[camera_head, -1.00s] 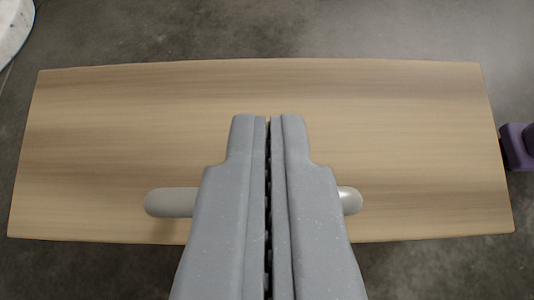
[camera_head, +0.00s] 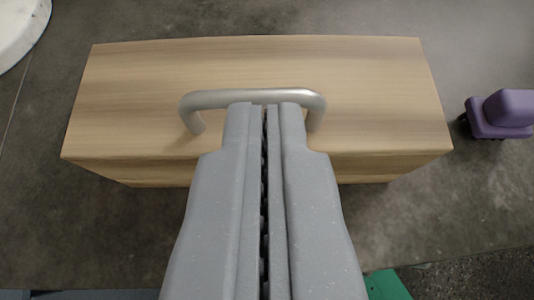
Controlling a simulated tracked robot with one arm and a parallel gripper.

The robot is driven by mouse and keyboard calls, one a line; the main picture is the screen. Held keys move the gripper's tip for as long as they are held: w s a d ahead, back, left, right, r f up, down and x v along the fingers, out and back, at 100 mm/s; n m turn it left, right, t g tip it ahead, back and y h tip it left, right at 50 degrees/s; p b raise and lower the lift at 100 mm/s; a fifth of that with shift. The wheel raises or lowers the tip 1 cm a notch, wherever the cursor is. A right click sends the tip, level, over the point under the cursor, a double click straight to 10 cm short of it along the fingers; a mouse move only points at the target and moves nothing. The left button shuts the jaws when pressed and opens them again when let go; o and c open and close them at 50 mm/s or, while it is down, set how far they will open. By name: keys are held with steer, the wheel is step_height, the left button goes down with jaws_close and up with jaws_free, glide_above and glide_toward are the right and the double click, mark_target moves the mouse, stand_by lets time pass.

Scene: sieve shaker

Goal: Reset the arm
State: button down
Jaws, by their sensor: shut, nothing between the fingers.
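My gripper (camera_head: 265,106) reaches up from the bottom middle of the view. Its two grey fingers are closed together with only a thin dark seam between them, and nothing is held. Its tips overlap the middle of a silver bar handle (camera_head: 208,98) in the picture. I cannot tell whether they touch it. The handle is fixed to a wooden box-like body (camera_head: 370,90) with a light wood grain. The fingers hide part of the handle and of the wooden body's near side.
A purple chair-like object (camera_head: 505,108) stands on the grey floor (camera_head: 90,225) at the right. A round white thing (camera_head: 18,25) is cut off at the top left. A green piece (camera_head: 385,285) shows at the bottom right. The floor around the wooden body looks clear.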

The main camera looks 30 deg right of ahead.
steer(key=shift+s+a, duration=1.15)
steer(key=shift+s, duration=0.7)
steer(key=w+a+r+n+t+y+p, duration=0.1)
steer(key=w+a+r+n+y+p, duration=0.15)
steer(key=r, duration=0.75)
steer(key=w+a+r+n+y+p, duration=0.1)
steer(key=w+r+n+y+p, duration=0.15)
steer(key=r, duration=0.85)
steer(key=s+d+r+t+p, duration=0.1)
steer(key=d+r, duration=0.3)
steer(key=r, duration=0.3)
steer(key=d+r+t+p, duration=0.1)
steer(key=d+r, duration=0.3)
steer(key=r, duration=0.4)
steer(key=s+d+r+n+t+y+p, duration=0.1)
steer(key=d+r+t, duration=0.1)
steer(key=d+r, duration=0.3)
step_height(320, 180, up, 3)
steer(key=shift+s+f, duration=0.15)
steer(key=shift+s, duration=0.2)
steer(key=shift+a, duration=0.1)
